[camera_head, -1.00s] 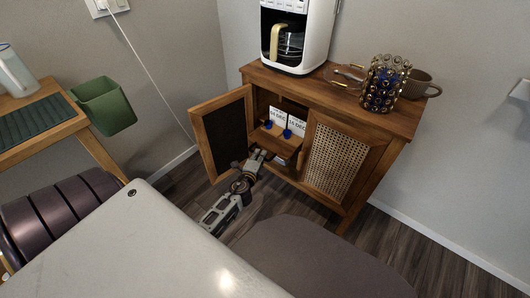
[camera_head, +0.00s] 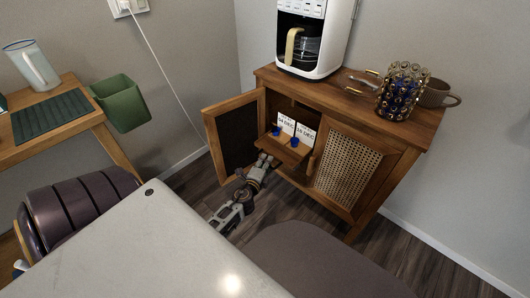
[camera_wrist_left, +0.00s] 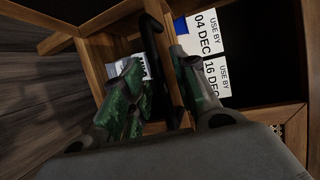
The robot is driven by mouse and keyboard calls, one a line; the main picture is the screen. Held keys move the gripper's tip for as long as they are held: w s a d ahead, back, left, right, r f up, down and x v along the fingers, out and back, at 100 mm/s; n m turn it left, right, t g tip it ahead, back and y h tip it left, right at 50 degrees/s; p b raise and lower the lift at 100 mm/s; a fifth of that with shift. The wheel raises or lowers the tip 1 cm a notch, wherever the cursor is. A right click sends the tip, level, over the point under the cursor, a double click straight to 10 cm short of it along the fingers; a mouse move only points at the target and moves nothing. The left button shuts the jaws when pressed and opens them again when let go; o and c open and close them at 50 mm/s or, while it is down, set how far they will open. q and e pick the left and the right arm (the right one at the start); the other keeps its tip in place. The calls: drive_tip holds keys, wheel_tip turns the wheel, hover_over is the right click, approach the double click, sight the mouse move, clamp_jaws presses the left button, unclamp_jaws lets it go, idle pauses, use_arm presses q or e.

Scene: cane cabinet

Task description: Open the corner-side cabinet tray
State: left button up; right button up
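The wooden cabinet (camera_head: 392,178) stands against the wall with its left cane door (camera_head: 234,137) swung open. Its wooden tray (camera_head: 287,152) sticks part-way out of the open side and holds two "USE BY" date cards and blue items. My left gripper (camera_head: 264,161) is at the tray's front. In the left wrist view, the gripper's fingers (camera_wrist_left: 160,75) lie on either side of the black handle and tray front (camera_wrist_left: 172,45), with little gap; the exact contact is partly hidden. The date cards (camera_wrist_left: 206,38) show behind the right finger. My right gripper is not in view.
A coffee maker (camera_head: 313,35), a capsule rack (camera_head: 402,91) and a mug (camera_head: 438,94) stand on the cabinet top. A white table top (camera_head: 150,245) and a grey-brown rounded surface (camera_head: 315,262) fill the foreground. Some dark floor shows before the cabinet.

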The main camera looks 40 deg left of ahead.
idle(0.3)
use_arm(q)
drive_tip(key=shift+s, duration=0.1)
drive_tip(key=v, duration=0.7)
idle(0.5)
drive_tip(key=shift+s+r, duration=0.15)
idle(0.4)
